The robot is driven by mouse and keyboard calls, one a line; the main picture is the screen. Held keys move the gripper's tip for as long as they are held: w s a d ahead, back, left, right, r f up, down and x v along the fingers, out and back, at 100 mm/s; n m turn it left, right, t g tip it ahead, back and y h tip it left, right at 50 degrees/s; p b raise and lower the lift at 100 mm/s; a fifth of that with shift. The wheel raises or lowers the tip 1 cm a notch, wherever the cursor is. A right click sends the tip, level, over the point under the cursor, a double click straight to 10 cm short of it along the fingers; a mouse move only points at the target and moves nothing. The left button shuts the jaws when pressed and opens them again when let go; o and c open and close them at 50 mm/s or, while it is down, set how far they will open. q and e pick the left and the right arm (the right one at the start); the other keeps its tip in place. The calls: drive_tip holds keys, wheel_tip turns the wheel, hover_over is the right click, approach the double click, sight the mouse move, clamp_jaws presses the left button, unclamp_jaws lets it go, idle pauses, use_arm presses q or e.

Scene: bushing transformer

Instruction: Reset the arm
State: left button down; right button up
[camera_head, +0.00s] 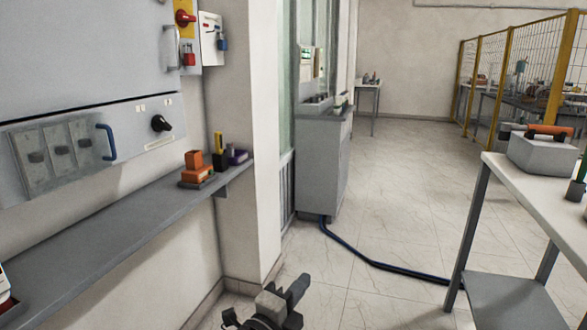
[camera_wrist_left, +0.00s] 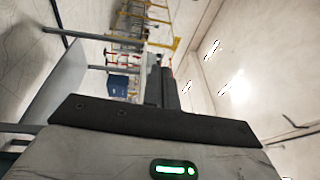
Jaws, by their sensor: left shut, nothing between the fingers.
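My left gripper (camera_head: 294,288) shows at the bottom middle of the head view, low over the tiled floor and apart from the shelf and the tables. Its dark fingers are together, with nothing held between them. In the left wrist view the dark fingers of my left gripper (camera_wrist_left: 163,88) stand up close together from the wide black bar, and that view is tilted. The rest of my left arm is mostly below the picture edge. My right gripper shows in neither view.
A grey wall shelf (camera_head: 110,226) at left bears orange and dark blocks (camera_head: 197,172). A control panel (camera_head: 95,140) hangs above it. A grey cabinet (camera_head: 322,165) stands ahead. A dark cable (camera_head: 375,264) crosses the floor. A white-topped table (camera_head: 535,185) is at right.

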use_arm(q)
drive_tip(key=s+a+f+n+g+y, duration=0.1)
drive_tip(key=s+a+f+n+y, duration=0.1)
drive_tip(key=s+a+f+n, duration=0.3)
drive_tip(key=s+a+f+n+g+y, duration=0.2)
drive_tip(key=s+a+f+n, duration=0.3)
drive_tip(key=s+n, duration=0.5)
drive_tip(key=s+a+f+n+g+y, duration=0.2)
drive_tip(key=s+a+f+n, duration=0.3)
drive_tip(key=s, duration=0.6)
drive_tip(key=n+y, duration=0.1)
drive_tip(key=n, duration=0.1)
drive_tip(key=shift+n+p, duration=0.4)
